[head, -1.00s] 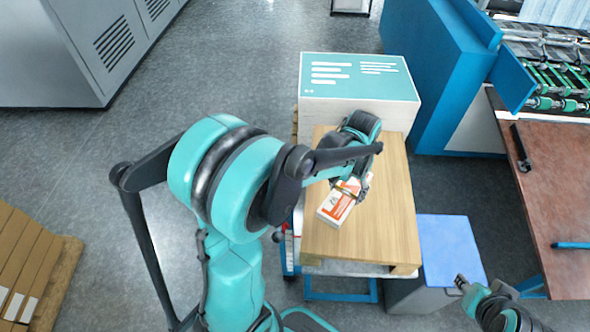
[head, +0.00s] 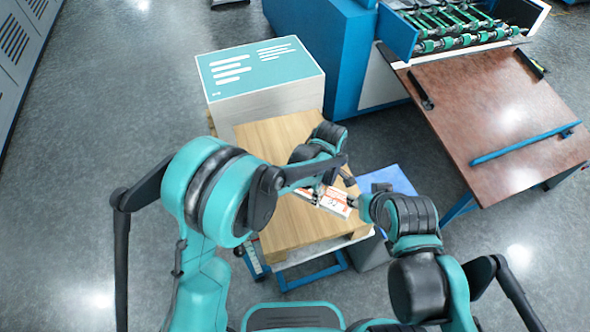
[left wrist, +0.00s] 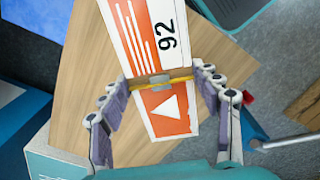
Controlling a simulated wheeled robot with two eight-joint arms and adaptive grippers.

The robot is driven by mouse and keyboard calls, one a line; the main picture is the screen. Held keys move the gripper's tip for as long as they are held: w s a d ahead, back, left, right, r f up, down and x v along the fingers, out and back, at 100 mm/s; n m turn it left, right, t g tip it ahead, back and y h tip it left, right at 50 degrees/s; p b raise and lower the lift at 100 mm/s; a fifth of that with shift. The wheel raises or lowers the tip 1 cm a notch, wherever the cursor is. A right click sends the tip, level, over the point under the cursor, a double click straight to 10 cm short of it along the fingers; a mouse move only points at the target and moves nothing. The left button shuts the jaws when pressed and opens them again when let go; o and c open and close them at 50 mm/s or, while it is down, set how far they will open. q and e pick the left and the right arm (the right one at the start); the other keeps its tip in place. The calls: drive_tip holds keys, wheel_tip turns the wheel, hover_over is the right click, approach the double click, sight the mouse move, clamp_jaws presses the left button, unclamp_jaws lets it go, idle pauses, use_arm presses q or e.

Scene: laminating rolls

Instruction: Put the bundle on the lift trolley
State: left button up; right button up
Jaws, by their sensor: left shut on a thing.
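The bundle (head: 332,203) is a white and orange pack with a yellow band. In the left wrist view the bundle (left wrist: 150,45) shows a "92" and a white triangle. My left gripper (head: 318,190) is shut around it, with a finger on each side near the band (left wrist: 160,82). The trolley (head: 312,279) has a blue frame and bears a light wooden board (head: 285,225). The bundle is over the board's right part; whether it touches the wood I cannot tell. My right gripper (head: 362,205) is close to the bundle's right end; its fingers are too small to read.
A large white block with a teal top (head: 262,70) stands at the board's far end. A grey box with a blue top (head: 388,180) is right of the trolley. A blue machine (head: 325,45) and a brown table (head: 495,110) are farther right. Open floor lies left.

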use_arm(q)
drive_tip(key=shift+s+f, duration=0.15)
drive_tip(key=shift+f, duration=0.2)
drive_tip(key=a+f+b, duration=0.1)
drive_tip(key=a+f, duration=0.1)
drive_tip(key=a, duration=0.1)
drive_tip(key=s+a+f+b, duration=0.1)
drive_tip(key=a+f, duration=0.1)
drive_tip(key=a, duration=0.2)
drive_tip(key=a+f+b, duration=0.1)
drive_tip(key=a+f, duration=0.1)
drive_tip(key=a, duration=0.2)
drive_tip(key=shift+s+f, duration=0.2)
drive_tip(key=shift+f, duration=0.2)
drive_tip(key=shift+f+b, duration=0.95)
drive_tip(key=shift+f, duration=0.95)
drive_tip(key=shift+f, duration=0.15)
drive_tip(key=o, duration=1.4)
drive_tip(key=shift+c, duration=0.2)
drive_tip(key=shift+o, duration=0.2)
